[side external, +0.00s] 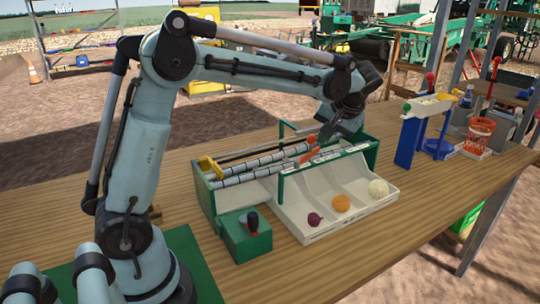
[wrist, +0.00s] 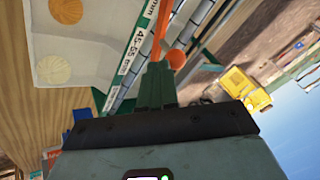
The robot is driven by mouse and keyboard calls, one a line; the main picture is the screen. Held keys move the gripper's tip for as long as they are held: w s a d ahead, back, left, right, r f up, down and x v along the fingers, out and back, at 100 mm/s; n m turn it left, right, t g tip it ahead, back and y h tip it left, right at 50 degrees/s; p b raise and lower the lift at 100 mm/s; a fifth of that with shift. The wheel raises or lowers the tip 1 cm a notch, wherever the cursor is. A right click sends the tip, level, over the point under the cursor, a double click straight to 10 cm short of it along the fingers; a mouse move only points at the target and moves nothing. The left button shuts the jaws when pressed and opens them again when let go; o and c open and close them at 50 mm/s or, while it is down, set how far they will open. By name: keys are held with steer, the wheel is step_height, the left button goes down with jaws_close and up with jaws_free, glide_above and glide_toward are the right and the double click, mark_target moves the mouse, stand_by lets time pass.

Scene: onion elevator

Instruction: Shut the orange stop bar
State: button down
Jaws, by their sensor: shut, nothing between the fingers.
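The orange stop bar (side external: 309,155) is at the far end of the grey rollers on the onion elevator, partly hidden by my gripper in the side view. In the wrist view the bar (wrist: 157,30) runs up from the fingertips, with a round orange knob (wrist: 176,59) at its near end. My gripper (side external: 322,141) is low over the rollers beside the bar. In the wrist view its green fingers (wrist: 156,76) are together and empty, close to the bar and knob; I cannot tell whether they touch.
White sorting bins (side external: 330,222) hold a purple onion (side external: 314,219), an orange one (side external: 341,202) and a pale one (side external: 378,188). A green rail crosses above them. A green control box (side external: 245,238) with a black-topped lever stands in front.

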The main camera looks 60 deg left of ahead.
steer(key=shift+a+n+g, duration=0.5)
steer(key=shift+a+n, duration=0.15)
steer(key=shift+n, duration=0.25)
steer(key=shift+s+a, duration=0.2)
steer(key=shift+a, duration=0.9)
steer(key=shift+s+a, duration=0.45)
steer(key=shift+a, duration=0.5)
